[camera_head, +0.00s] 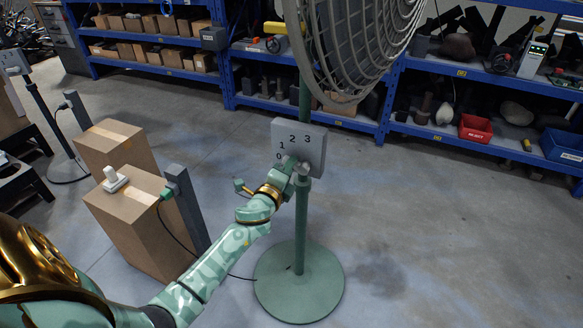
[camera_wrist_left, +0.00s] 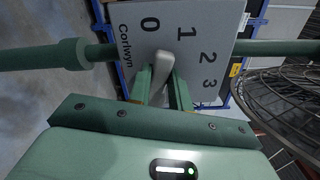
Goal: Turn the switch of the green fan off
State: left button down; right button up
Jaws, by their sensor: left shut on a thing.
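The green fan has a green pole and round base (camera_head: 298,283), with a grey caged head (camera_head: 355,45) at the top. Its grey switch box (camera_head: 313,140) is marked 0, 1, 2, 3. In the left wrist view the box face (camera_wrist_left: 215,50) shows those numbers and a pale grey switch knob (camera_wrist_left: 160,70). The knob's tip lies just below the 0 and 1, roughly between them. My left gripper (camera_head: 290,170) is at the box's lower left; its fingers (camera_wrist_left: 163,95) are shut on the knob, one on each side. My right gripper is not in view.
Cardboard boxes (camera_head: 135,205) stand left of the fan, with a white switch (camera_head: 115,180) on one and a grey post (camera_head: 187,210) beside. Another fan stand (camera_head: 50,130) is farther left. Blue shelves (camera_head: 340,121) line the back. Floor at right is clear.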

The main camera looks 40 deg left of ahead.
pick_arm(q)
jog(key=shift+f+n, duration=0.25)
jog(key=shift+n, duration=0.5)
jog(key=shift+f+n, duration=0.25)
jog(key=shift+n, duration=0.5)
jog(key=c, duration=1.3)
grip_release()
jog(key=shift+a, duration=0.1)
jog(key=p+v, duration=0.2)
jog(key=v, duration=1.4)
jog(key=shift+s, duration=0.2)
